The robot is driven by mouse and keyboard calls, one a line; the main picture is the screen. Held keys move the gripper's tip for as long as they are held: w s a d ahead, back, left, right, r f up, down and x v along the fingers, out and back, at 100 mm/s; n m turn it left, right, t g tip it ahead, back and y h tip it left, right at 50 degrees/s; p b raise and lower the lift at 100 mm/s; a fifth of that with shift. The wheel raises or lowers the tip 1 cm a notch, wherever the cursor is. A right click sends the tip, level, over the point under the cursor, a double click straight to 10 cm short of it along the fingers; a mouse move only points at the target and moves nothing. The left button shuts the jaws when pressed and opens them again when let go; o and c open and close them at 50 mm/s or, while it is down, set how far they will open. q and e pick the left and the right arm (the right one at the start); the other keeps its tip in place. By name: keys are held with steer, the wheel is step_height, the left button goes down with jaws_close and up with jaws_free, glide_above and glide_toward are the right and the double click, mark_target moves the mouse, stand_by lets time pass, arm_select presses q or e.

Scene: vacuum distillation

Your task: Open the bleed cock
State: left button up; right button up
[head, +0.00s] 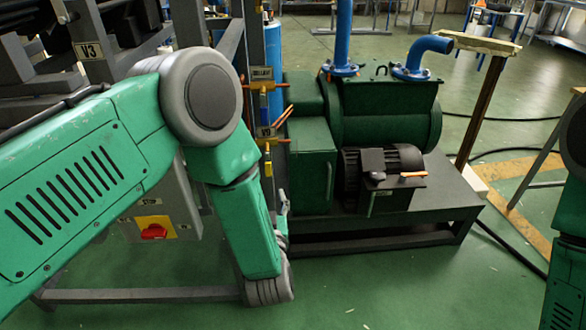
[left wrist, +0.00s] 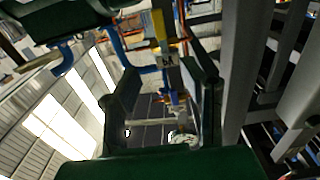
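The bleed cock (head: 262,87) is a small yellow-handled valve under a dark label reading BLEED, on the pipework left of the green pump. A second yellow-handled valve (head: 268,162) with a V-marked label sits below it. My left gripper (head: 283,222) is low beside the pump, mostly hidden behind my left forearm and apart from the bleed cock. In the left wrist view, my left gripper (left wrist: 166,90) has its two dark fingers spread. A V-marked label (left wrist: 167,62), a yellow strip and blue fittings show beyond them. My right gripper is out of view.
The green pump (head: 385,108) with its dark motor (head: 380,170) stands on a grey frame, with blue pipes above. A box with a red switch (head: 153,231) is behind my left arm. Green floor is open in front.

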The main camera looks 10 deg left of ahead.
arm_select(q)
steer(key=b, duration=0.1)
glide_toward(269, 165)
steer(key=w+a, duration=0.2)
steer(key=x, duration=0.2)
steer(key=d+b+x, duration=0.1)
steer(key=x, duration=0.4)
steer(key=shift+w+d+b, duration=0.25)
steer(key=shift+d+b, duration=0.05)
steer(key=shift+w+a, duration=0.25)
steer(key=shift+w, duration=0.1)
steer(key=shift+w+a, duration=0.15)
steer(key=shift+a, duration=0.25)
steer(key=shift+d, duration=0.25)
jaws_close()
steer(key=shift+d, duration=0.1)
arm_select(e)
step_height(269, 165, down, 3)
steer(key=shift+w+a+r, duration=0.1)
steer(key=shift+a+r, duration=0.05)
